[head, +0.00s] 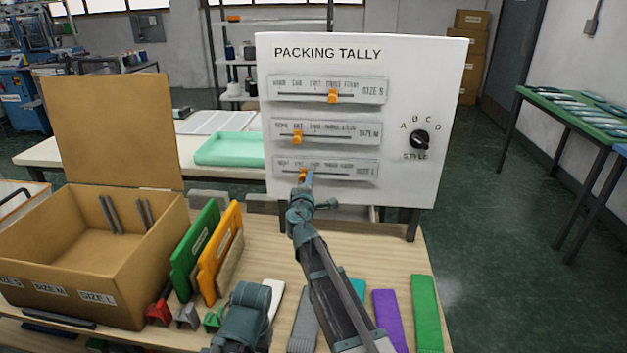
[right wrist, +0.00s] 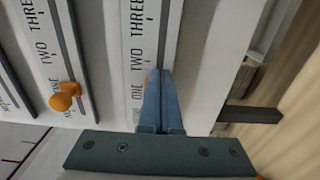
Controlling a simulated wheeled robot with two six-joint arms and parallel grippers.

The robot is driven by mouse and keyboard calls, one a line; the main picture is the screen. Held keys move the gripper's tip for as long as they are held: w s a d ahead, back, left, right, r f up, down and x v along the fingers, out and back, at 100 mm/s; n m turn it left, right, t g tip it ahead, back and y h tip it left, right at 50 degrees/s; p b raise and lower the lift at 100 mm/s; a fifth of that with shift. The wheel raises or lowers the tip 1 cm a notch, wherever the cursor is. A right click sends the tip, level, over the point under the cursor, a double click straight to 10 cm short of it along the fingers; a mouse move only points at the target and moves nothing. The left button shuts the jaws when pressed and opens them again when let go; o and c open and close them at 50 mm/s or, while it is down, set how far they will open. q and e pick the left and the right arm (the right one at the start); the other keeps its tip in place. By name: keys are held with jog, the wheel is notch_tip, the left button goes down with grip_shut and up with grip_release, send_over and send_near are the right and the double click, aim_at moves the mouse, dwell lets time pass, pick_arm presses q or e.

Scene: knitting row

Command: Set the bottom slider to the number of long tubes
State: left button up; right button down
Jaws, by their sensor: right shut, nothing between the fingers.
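The packing tally board (head: 440,95) stands upright with three slider rows. The bottom slider's orange knob (head: 303,174) sits around the ONE mark, perhaps a little toward TWO; in the right wrist view it is mostly hidden behind the fingers. My right gripper (head: 310,174) is shut and empty, with its tips at the right side of this knob; in the right wrist view the fingertips (right wrist: 160,75) lie over the bottom slot. Whether they touch the knob is unclear.
The top knob (head: 332,96) is near THREE and the middle knob (head: 297,137) near ONE. A black style dial (head: 420,139) is at the board's right. Green (head: 195,247) and orange (head: 220,250) folders stand beside the box. Coloured strips lie in front of the board.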

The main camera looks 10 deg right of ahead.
jog(key=shift+w+a, duration=0.1)
jog(key=shift+a, duration=0.35)
jog(key=shift+d, duration=0.6)
jog(key=shift+s, duration=0.25)
jog(key=v, duration=0.7)
jog(key=shift+s, duration=0.4)
jog(key=shift+a, duration=0.15)
